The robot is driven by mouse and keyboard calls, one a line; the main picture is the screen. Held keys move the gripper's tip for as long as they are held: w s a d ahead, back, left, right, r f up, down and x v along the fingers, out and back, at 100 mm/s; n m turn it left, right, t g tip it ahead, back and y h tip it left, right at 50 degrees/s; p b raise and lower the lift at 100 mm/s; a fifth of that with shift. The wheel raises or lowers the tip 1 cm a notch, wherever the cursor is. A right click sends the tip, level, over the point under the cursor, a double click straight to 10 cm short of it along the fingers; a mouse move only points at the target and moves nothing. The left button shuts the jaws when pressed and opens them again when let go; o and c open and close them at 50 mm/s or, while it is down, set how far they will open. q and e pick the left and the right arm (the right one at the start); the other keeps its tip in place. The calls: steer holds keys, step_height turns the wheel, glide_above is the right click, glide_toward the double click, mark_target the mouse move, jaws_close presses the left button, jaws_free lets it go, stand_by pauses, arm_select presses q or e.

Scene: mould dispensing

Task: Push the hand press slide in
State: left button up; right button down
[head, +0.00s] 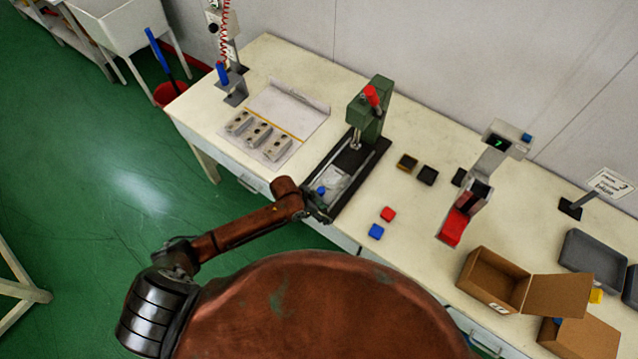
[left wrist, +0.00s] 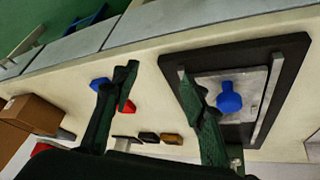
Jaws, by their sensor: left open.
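The green hand press (head: 370,118) with a red handle stands on a black base (head: 368,172) near the middle of the table. Its light metal slide (head: 338,180) lies between rails at the front end of the base, out from under the press head. A blue knob (head: 321,190) stands on the slide. My left gripper (head: 318,212) is at the front end of the base, close to the knob. In the left wrist view my left gripper (left wrist: 158,88) is open and empty; the blue knob (left wrist: 229,100) is outside the fingers, right of the right-hand finger. My right gripper is not in view.
A plate with several metal moulds (head: 258,134) lies left of the press. Black, red and blue blocks (head: 376,231) lie to its right. A stand with a display (head: 497,145) and an open cardboard box (head: 493,282) are farther right.

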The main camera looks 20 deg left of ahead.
arm_select(q)
steer(key=m+p, duration=0.2)
steer(key=p, duration=0.1)
glide_toward(321, 189)
steer(key=d, duration=0.1)
steer(key=shift+g+y, duration=0.4)
steer(key=x, duration=0.8)
steer(key=shift+w+a, duration=0.1)
steer(key=shift+w, duration=0.2)
steer(key=shift+c, duration=0.5)
jaws_close()
